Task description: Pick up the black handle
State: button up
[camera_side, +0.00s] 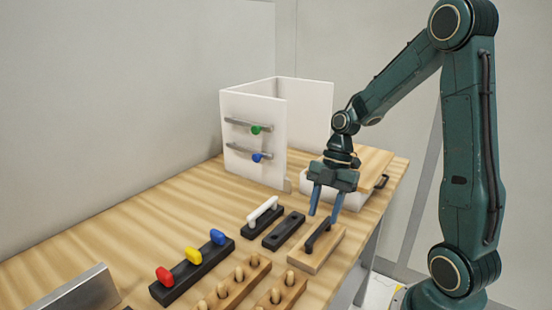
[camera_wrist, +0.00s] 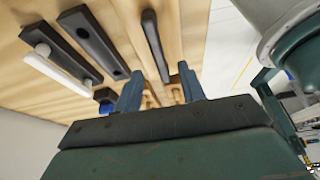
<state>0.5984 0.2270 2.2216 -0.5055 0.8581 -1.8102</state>
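The black handle (camera_side: 318,238) is a bar with raised ends on a light wooden block (camera_side: 308,262) near the table's right edge. In the wrist view the black handle (camera_wrist: 155,45) is a long dark bar ahead of my fingers. My gripper (camera_side: 325,213) points down above the handle's far end in the side view, with its two blue fingers apart and nothing between them. In the wrist view my gripper (camera_wrist: 161,88) also shows spread fingers. The fingers look clear of the handle, but the exact height gap is hard to tell.
A black block with holes (camera_side: 284,230) and a white handle (camera_side: 264,210) on a dark base stand left of the handle. Wooden peg blocks (camera_side: 237,283) are in front. A white cabinet (camera_side: 242,165) and a white box (camera_side: 351,198) stand behind.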

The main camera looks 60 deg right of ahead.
aim_at(320, 229)
jog(key=shift+a+f, duration=0.1)
jog(key=shift+f, duration=0.05)
jog(key=shift+x, duration=2.55)
jog(key=shift+f, duration=0.1)
grip_shut()
